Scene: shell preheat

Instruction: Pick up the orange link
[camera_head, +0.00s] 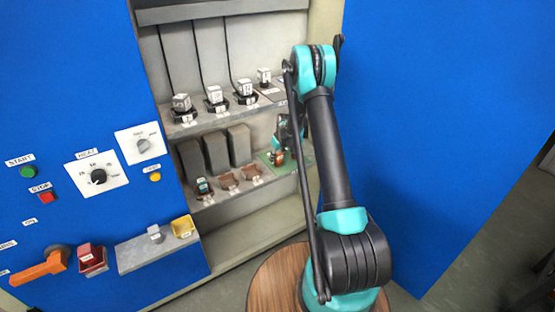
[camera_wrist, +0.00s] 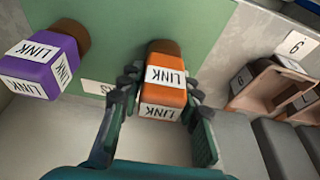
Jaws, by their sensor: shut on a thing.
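The orange link (camera_wrist: 163,92), a block with white LINK labels, is in the middle of the wrist view. My gripper (camera_wrist: 163,84) has one finger on each side of it and is shut on it. The link is over or on a green pad (camera_wrist: 207,30); I cannot tell whether it touches the pad. A purple link (camera_wrist: 42,66) lies to the left of my gripper.
Brown trays (camera_wrist: 258,86) stand right of the gripper, with grey blocks (camera_wrist: 278,140) beside them. In the head view, several white-labelled cubes (camera_head: 214,95) stand on the upper shelf. A blue wall (camera_head: 430,130) borders the shelf on the right.

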